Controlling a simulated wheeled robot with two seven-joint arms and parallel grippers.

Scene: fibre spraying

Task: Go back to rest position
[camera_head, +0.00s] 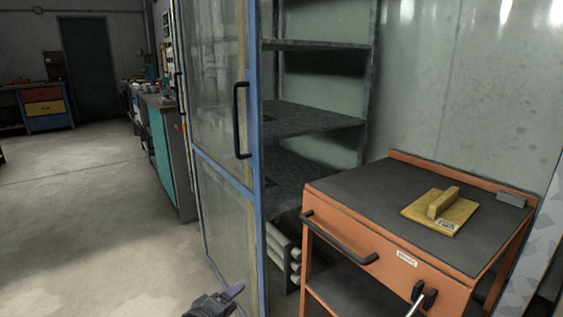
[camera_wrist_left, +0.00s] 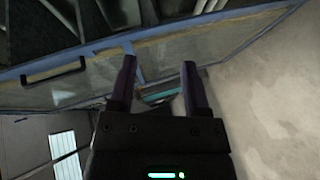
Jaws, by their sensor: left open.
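My left gripper (camera_head: 220,302) shows at the bottom edge of the head view, in front of the lower part of the blue-framed glass door (camera_head: 243,90). In the left wrist view my left gripper (camera_wrist_left: 159,76) is open, its two dark purplish fingers apart with nothing between them. Beyond its fingers are the blue door frame (camera_wrist_left: 105,45) and a black door handle (camera_wrist_left: 54,73). My right gripper is not in view.
An orange cart (camera_head: 385,262) with a dark top stands at right, carrying a yellow block with a raised grip (camera_head: 441,209). Grey shelves (camera_head: 312,120) stand behind the open door. A black-and-silver handle-like item (camera_head: 422,296) is at the cart's front. Clear floor (camera_head: 90,220) lies left.

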